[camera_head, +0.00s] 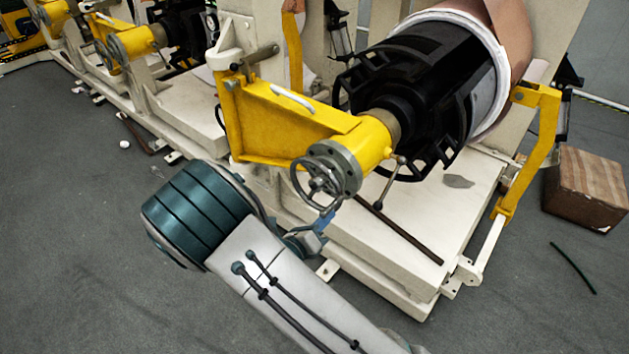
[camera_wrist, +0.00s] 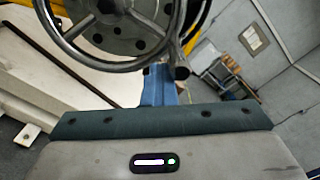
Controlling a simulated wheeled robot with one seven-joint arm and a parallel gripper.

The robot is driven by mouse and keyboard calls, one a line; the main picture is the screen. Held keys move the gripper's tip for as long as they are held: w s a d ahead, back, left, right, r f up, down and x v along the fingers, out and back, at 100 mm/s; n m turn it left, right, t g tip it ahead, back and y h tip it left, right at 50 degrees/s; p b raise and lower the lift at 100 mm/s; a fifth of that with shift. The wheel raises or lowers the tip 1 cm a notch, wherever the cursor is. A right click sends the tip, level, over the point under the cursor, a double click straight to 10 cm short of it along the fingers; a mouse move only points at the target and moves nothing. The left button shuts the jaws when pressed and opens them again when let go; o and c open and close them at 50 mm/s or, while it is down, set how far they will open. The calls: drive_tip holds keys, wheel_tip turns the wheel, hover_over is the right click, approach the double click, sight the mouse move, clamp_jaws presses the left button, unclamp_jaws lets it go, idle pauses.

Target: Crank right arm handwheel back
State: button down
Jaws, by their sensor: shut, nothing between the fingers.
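The handwheel (camera_head: 317,181) is a grey spoked ring on the end of the yellow arm (camera_head: 285,125) of the machine. In the wrist view the handwheel (camera_wrist: 108,66) fills the top left, with its lower rim just above my fingers. My gripper (camera_head: 326,220) is at the lower right edge of the wheel in the head view. Its blue fingers also show in the wrist view (camera_wrist: 160,80), closed together and empty. A dark knob (camera_wrist: 181,73) stands right beside the fingertips. I cannot tell whether the fingers touch the wheel.
A black drum with a white ring (camera_head: 490,70) sits behind the wheel. A lever with a ball end (camera_head: 390,182) hangs to the wheel's right. The white machine base (camera_head: 395,285) spreads below.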

drive_tip(key=w+a+r+p, duration=0.6)
drive_tip(key=a+r+p, duration=0.2)
drive_tip(key=r+p, duration=0.15)
drive_tip(key=w+a+f+b, duration=0.2)
drive_tip(key=f+b, duration=0.2)
drive_tip(key=f, duration=0.1)
drive_tip(key=w+a+f+b, duration=0.2)
drive_tip(key=a+f+b, duration=0.1)
drive_tip(key=f+b, duration=0.2)
drive_tip(key=shift+w+f, duration=0.15)
drive_tip(key=shift+f, duration=0.6)
